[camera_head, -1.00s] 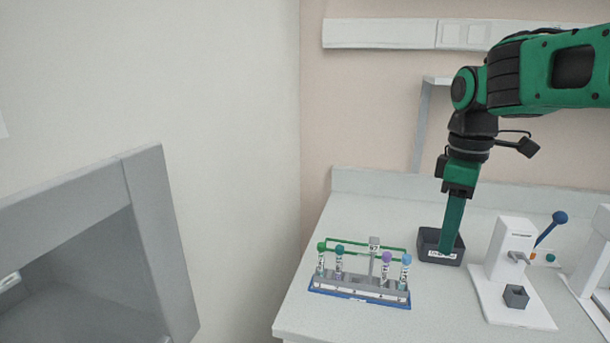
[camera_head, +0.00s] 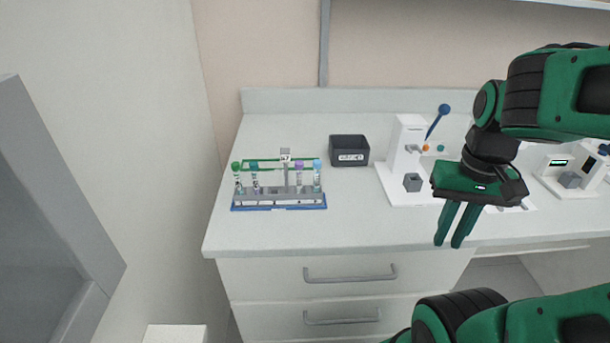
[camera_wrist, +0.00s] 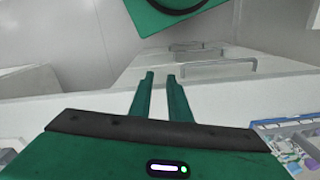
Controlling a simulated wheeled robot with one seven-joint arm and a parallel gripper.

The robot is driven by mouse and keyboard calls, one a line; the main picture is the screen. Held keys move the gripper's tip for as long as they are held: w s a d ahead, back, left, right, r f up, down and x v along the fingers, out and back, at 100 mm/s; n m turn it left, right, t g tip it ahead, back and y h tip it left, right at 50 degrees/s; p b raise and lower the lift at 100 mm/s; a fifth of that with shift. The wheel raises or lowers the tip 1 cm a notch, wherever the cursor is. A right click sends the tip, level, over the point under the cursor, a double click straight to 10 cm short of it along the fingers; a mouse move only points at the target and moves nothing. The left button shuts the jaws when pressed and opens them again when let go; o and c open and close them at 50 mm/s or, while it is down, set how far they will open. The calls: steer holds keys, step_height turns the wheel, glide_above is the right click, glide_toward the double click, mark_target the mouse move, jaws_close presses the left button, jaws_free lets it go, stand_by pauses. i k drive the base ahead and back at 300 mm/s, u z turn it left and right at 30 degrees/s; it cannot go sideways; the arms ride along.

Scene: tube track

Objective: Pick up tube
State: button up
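Several tubes with green (camera_head: 236,168), teal (camera_head: 254,167), purple (camera_head: 299,168) and light-blue (camera_head: 317,165) caps stand upright in a grey rack with a blue base (camera_head: 280,207), on the counter's left part. My gripper (camera_head: 448,246) is right of the rack and nearer the camera, over the counter's front edge, fingers pointing down. In the wrist view its two fingers (camera_wrist: 160,77) are apart with nothing between them. A blue-edged holder with small coloured items (camera_wrist: 290,145) is cut off at the wrist view's lower right; I cannot tell its details.
A dark box (camera_head: 349,149) stands right of the rack. A white device with a blue-knobbed lever (camera_head: 402,150) is further right, and another white device (camera_head: 557,165) beyond. The counter (camera_head: 350,222) is clear in front of the rack. Drawers (camera_head: 350,272) are below, a grey cabinet (camera_head: 50,200) at left.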

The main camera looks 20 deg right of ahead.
mark_target(316, 173)
steer(key=z, duration=0.45)
steer(key=k, duration=1.05)
steer(key=z, duration=0.4)
steer(key=i, duration=0.6)
steer(key=z, duration=0.2)
